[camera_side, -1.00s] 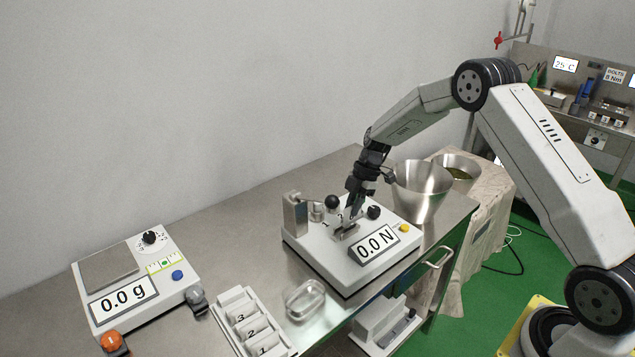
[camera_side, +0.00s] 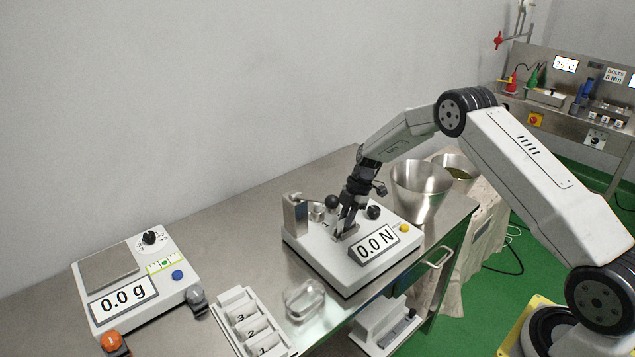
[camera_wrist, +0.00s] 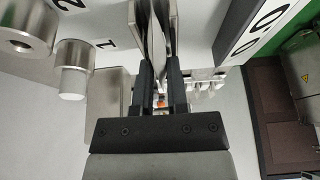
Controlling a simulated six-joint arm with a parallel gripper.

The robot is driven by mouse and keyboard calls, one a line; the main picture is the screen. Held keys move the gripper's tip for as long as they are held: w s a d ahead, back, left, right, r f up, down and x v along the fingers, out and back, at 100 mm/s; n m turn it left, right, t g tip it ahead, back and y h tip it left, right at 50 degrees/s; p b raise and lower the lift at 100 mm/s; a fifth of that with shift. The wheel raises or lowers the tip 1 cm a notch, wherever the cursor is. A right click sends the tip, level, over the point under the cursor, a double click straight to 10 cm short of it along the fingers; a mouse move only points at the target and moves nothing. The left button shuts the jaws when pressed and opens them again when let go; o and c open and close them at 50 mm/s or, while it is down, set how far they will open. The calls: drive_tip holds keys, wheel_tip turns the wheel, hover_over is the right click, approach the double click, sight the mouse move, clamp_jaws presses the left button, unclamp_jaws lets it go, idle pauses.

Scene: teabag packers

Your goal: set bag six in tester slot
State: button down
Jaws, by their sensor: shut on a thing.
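The tester (camera_side: 330,262) is a white box with a 0.0 N display (camera_side: 377,244), standing on the steel bench. Its slot (camera_wrist: 174,22) shows in the wrist view as upright metal plates. A thin pale bag (camera_wrist: 156,45) stands on edge between these plates. My gripper (camera_side: 343,226) is down at the slot on the tester's top. In the wrist view my gripper (camera_wrist: 158,82) is shut on the bag's near end. The bag is too small and covered to make out in the side view, and I cannot read a number on it.
A black ball knob (camera_side: 332,202) and a metal post (camera_side: 294,214) stand close left of my gripper. A scale (camera_side: 128,262) reading 0.0 g, a numbered rack (camera_side: 262,330) and a clear dish (camera_side: 305,300) lie left. Metal bowls (camera_side: 421,190) stand right.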

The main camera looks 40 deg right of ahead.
drive_tip(key=shift+f, duration=0.2)
drive_tip(key=c, duration=0.6)
unclamp_jaws()
drive_tip(key=shift+c, duration=0.2)
drive_tip(key=shift+r, duration=0.1)
drive_tip(key=v, duration=1.2)
